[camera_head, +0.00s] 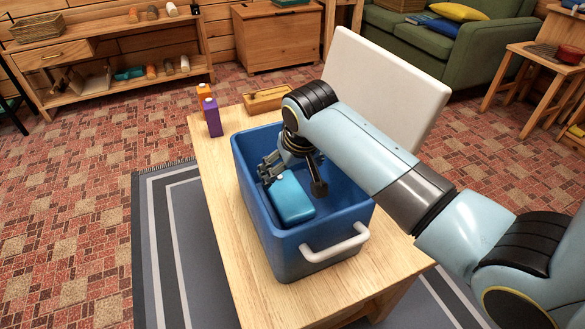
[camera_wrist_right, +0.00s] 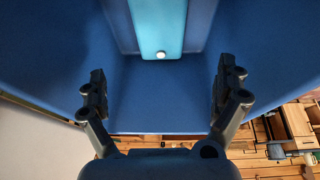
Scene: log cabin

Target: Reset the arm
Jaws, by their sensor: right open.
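My right gripper (camera_head: 292,176) reaches down into a blue bin (camera_head: 252,196) on the wooden table. Its jaws are open, with nothing between the fingertips that I can see. A light blue box-shaped object (camera_head: 290,199) lies in the bin, just below and beside the gripper in the head view. In the right wrist view, the two fingers of the right gripper (camera_wrist_right: 160,92) are spread apart. The light blue object (camera_wrist_right: 158,25) shows beyond them with a small pale knob at its end. I cannot tell whether the gripper touches it. My left gripper is not in view.
A white panel (camera_head: 385,88) stands behind my right arm. The bin's pale handle (camera_head: 335,244) faces the front.

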